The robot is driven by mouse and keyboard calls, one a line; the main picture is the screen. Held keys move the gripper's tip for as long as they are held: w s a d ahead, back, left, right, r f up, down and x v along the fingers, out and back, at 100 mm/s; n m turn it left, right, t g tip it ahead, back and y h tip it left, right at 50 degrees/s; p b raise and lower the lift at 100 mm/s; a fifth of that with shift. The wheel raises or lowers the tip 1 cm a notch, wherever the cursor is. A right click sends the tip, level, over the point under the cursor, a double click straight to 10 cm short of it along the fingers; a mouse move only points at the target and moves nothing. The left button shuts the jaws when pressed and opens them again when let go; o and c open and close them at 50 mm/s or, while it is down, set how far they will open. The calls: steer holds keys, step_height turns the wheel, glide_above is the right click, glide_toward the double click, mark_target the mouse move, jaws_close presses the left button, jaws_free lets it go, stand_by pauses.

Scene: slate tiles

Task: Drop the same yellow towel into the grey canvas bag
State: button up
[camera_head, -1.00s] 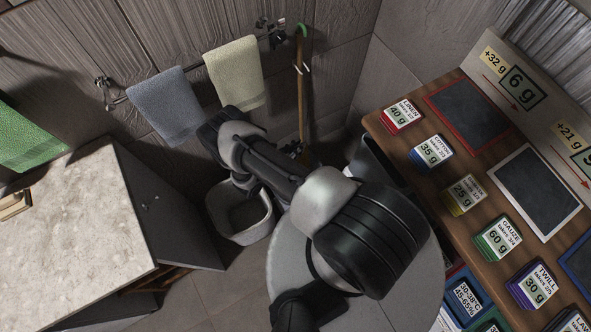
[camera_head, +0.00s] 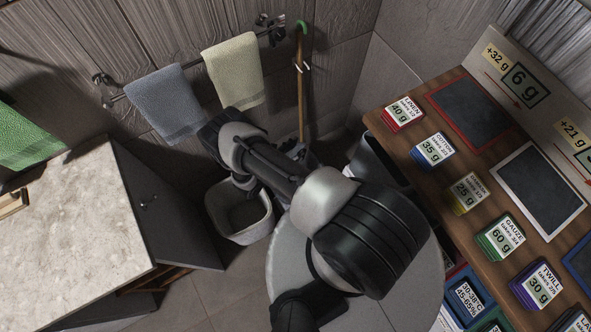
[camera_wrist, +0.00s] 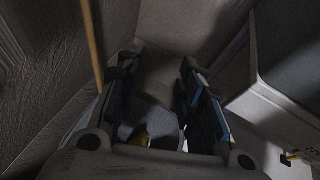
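A pale yellow towel (camera_head: 233,72) hangs on the wall rail in the head view. A light grey open-topped container (camera_head: 238,216), perhaps the canvas bag, stands on the floor below, partly covered by my arm. In the wrist view my gripper (camera_wrist: 163,95) has its two fingers apart, with a grey surface seen between them. A small yellow patch (camera_wrist: 142,138) shows low between the fingers; I cannot tell what it is. In the head view my gripper is mostly hidden behind my forearm, near the wall corner, apart from the hanging towel.
A blue-grey towel (camera_head: 167,103) hangs left of the yellow one; a green towel (camera_head: 30,137) is at far left. A cane (camera_head: 301,90) stands by the corner. A dark bin (camera_head: 375,160) stands beside the wooden shelf (camera_head: 470,215). A stone-topped cabinet (camera_head: 75,230) fills the left.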

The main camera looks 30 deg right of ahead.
steer(key=v, duration=1.2)
